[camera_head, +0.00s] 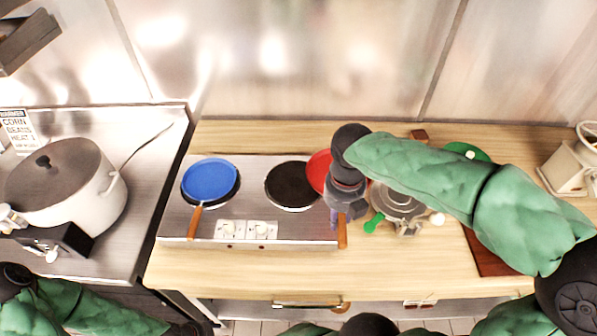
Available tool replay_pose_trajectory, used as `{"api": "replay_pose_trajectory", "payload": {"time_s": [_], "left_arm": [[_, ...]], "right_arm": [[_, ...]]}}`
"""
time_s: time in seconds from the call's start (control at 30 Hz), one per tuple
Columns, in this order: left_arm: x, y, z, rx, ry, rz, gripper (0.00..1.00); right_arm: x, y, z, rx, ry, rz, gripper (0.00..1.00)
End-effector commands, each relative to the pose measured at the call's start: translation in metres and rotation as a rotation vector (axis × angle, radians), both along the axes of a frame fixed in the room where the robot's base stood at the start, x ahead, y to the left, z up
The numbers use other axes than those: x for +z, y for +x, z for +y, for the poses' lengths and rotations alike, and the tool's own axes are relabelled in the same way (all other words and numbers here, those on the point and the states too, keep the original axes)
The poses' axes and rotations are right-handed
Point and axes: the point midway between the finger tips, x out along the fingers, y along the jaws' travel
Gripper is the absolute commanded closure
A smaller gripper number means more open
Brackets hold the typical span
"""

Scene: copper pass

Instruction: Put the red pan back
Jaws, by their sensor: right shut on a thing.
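The red pan (317,170) is beside the right burner of the hotplate, largely hidden behind my right arm. Its wooden handle (342,236) points toward the front, past the hotplate's right end. My right gripper (346,212) is shut on the red pan at the handle. I cannot tell whether the pan rests on the surface or is slightly raised. The hotplate (175,225) has a blue pan (210,180) on its left side and a bare dark right burner (292,185). My left arm shows at the lower left, but its gripper is not visible.
A metal pot or kettle (400,205) and a green-handled item (374,223) stand close right of my gripper. A brown board (487,262) lies farther right, partly under my arm. A large lidded pot (70,190) stands on the left counter. The wooden counter's front strip is clear.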

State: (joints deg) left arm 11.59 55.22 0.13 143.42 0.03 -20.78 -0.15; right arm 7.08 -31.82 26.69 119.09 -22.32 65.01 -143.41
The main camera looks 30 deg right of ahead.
Motion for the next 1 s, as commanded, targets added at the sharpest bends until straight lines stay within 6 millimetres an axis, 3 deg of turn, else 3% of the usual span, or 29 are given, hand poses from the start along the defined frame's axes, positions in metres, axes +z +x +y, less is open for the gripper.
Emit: {"api": "replay_pose_trajectory", "payload": {"time_s": [0.17,0.6,0.8,1.0], "left_arm": [[0.000,0.000,0.000,0.001,0.000,0.000,0.60],[-0.011,0.000,0.000,0.000,0.000,0.000,0.60],[-0.019,0.000,0.000,0.001,0.000,0.000,0.60],[-0.022,0.000,0.000,0.000,0.000,0.000,0.60]], "right_arm": [[-0.001,0.003,0.002,0.052,0.000,0.000,1.00],[-0.042,0.083,0.040,0.054,0.000,0.002,1.00],[-0.075,0.105,0.050,0.051,0.000,0.000,1.00],[-0.087,0.116,0.054,0.049,-0.001,-0.003,1.00]]}}
